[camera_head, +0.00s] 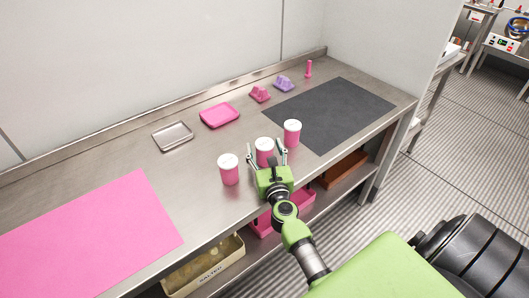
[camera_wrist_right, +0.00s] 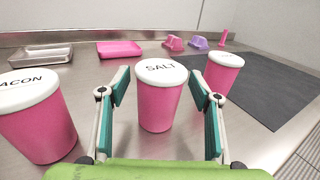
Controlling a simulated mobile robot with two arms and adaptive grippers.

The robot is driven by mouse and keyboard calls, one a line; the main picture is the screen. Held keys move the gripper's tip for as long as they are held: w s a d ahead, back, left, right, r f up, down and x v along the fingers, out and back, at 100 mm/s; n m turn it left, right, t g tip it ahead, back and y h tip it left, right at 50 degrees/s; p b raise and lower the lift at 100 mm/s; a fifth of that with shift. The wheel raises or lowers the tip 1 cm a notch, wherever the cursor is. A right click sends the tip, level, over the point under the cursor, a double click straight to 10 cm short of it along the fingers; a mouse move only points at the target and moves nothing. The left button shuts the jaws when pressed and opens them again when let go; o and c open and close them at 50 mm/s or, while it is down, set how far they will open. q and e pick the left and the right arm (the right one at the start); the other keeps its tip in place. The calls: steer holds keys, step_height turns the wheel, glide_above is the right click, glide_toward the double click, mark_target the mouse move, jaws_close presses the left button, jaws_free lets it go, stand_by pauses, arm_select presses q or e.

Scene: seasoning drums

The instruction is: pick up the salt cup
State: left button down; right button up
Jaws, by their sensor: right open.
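The salt cup (camera_wrist_right: 160,100) is pink with a white lid marked SALT. It stands upright on the steel table, and in the head view it is the middle (camera_head: 264,148) of three similar cups. My right gripper (camera_head: 269,158) is open, with its fingers on either side of the salt cup. In the right wrist view the open fingers (camera_wrist_right: 160,95) flank the cup with visible gaps. My left gripper is not in view.
A pink cup marked BACON (camera_wrist_right: 38,118) stands on the left, and another pink cup (camera_wrist_right: 222,72) stands on the right. Behind are a metal tray (camera_head: 173,136), a pink tray (camera_head: 219,115) and a dark mat (camera_head: 335,112). A pink mat (camera_head: 90,235) lies left.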

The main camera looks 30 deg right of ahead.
steer(key=shift+r, duration=0.1)
steer(key=c, duration=1.3)
steer(key=shift+r, duration=0.1)
